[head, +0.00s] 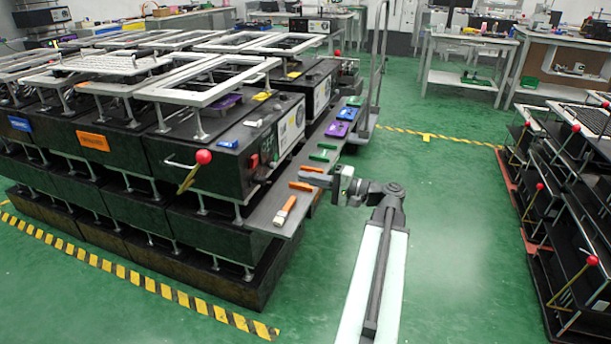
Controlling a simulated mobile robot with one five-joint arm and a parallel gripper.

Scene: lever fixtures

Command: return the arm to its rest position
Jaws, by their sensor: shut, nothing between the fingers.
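My arm reaches up from the bottom centre of the head view and bends left at its wrist. My gripper (306,177) points left at its end, shut and empty. It is above or beside the grey shelf edge (265,214) of the black fixture stack (200,230); I cannot tell whether it touches the shelf. A lever with a red knob (203,157) stands at the front corner of the stack, left of my gripper and apart from it.
Coloured handles, including an orange one (284,211) and a purple one (338,129), lie along the shelf. Another rack with red-knobbed levers (591,260) stands at right. White workbenches (463,75) are behind. Green floor (460,220) is clear right of my arm.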

